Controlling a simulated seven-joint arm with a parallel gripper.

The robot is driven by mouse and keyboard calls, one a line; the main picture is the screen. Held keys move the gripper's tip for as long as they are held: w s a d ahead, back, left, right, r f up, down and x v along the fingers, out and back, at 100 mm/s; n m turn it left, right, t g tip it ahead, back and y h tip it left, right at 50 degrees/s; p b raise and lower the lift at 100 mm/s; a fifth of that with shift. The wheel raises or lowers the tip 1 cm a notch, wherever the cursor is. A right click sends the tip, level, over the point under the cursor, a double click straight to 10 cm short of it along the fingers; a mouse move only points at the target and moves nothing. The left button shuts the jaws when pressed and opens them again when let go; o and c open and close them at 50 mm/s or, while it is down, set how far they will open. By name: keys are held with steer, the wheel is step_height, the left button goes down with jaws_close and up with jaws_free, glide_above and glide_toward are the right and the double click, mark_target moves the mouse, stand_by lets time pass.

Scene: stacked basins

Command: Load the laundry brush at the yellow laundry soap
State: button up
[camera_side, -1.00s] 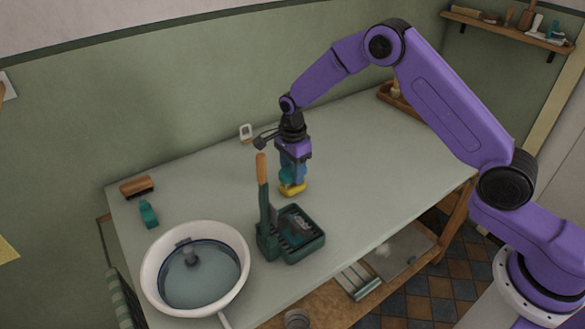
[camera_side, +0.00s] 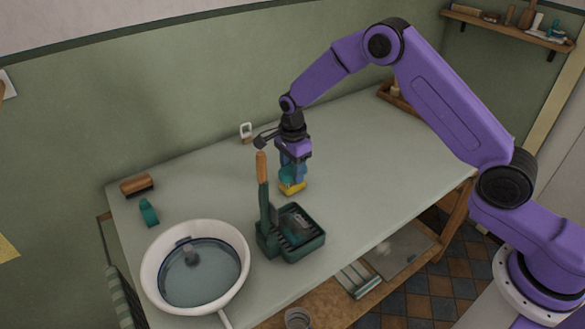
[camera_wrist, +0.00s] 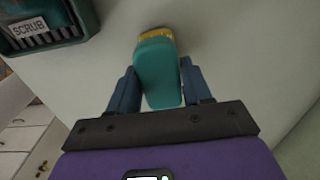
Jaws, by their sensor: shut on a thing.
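My gripper (camera_wrist: 157,92) is shut on a teal laundry brush (camera_wrist: 158,75), with one finger on each side. In the side view my gripper (camera_side: 292,168) points down over the middle of the table, and the teal brush (camera_side: 287,174) shows low between its fingers. The yellow laundry soap (camera_side: 292,187) shows directly under the brush, close to the tabletop. In the wrist view a yellow strip (camera_wrist: 156,33) shows past the brush's far end. The brush and the yellow appear to meet; the brush's underside is hidden.
A green caddy (camera_side: 311,246) labelled SCRUB, with an upright orange-handled tool (camera_side: 262,170), stands just in front. A white basin of water (camera_side: 155,283) is at front left. A brown brush (camera_side: 136,185) and a teal item (camera_side: 149,213) lie at left.

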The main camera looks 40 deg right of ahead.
stand_by(0.3)
steer(key=shift+r, duration=3.5)
